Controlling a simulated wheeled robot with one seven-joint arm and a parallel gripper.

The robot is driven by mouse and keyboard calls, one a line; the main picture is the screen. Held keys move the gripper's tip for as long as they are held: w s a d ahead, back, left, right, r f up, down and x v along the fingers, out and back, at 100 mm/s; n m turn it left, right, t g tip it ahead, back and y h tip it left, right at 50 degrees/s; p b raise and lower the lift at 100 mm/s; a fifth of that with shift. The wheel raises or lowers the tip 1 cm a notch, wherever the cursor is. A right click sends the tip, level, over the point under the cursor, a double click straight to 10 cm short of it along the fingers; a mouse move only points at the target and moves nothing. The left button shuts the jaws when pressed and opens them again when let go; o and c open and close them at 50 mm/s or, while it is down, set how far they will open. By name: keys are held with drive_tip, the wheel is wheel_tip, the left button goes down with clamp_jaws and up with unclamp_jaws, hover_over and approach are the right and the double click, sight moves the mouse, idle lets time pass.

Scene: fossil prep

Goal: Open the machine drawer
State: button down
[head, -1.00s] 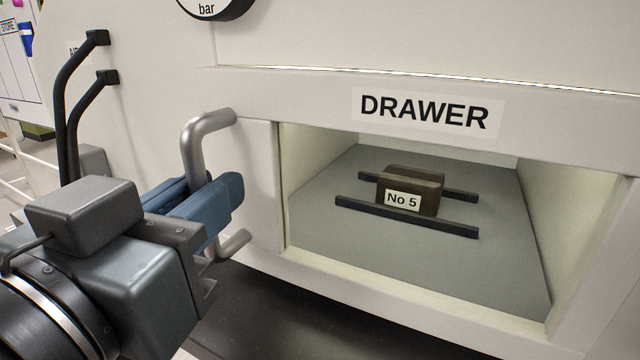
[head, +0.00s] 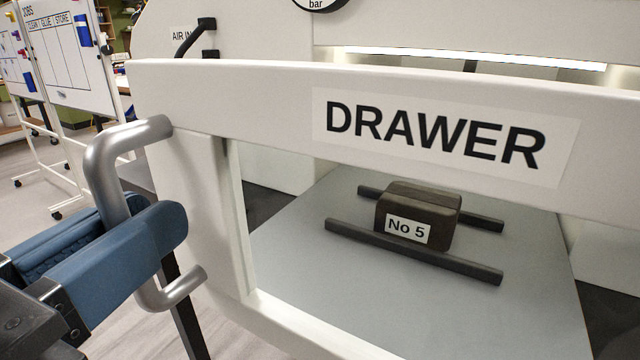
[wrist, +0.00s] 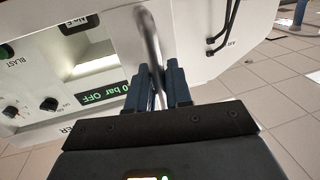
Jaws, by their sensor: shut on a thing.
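The machine drawer (head: 235,92) has a white front frame marked "DRAWER" with a window opening, and it stands out from the machine body. Its grey floor shows behind the front. The bent grey metal handle (head: 102,160) is at the left side of the drawer front. My gripper (head: 135,215) has its blue fingers shut around the upright bar of the handle. In the wrist view, my gripper (wrist: 160,85) also closes on the handle (wrist: 149,32), which runs up between the fingers.
A dark brown block (head: 418,215) labelled "No 5" sits on two dark rails in the drawer. The wrist view shows a panel with knobs and a green "0 bar OFF" display (wrist: 103,92). Whiteboards (head: 65,55) on wheeled stands are at the back left. Open floor lies at left.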

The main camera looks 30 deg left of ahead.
drive_tip(key=shift+s+a, duration=0.15)
drive_tip(key=shift+s, duration=2.1)
drive_tip(key=c, duration=1.2)
unclamp_jaws()
drive_tip(key=shift+c, duration=0.2)
drive_tip(key=s, duration=0.7)
drive_tip(key=shift+s+d, duration=0.35)
drive_tip(key=shift+d, duration=0.1)
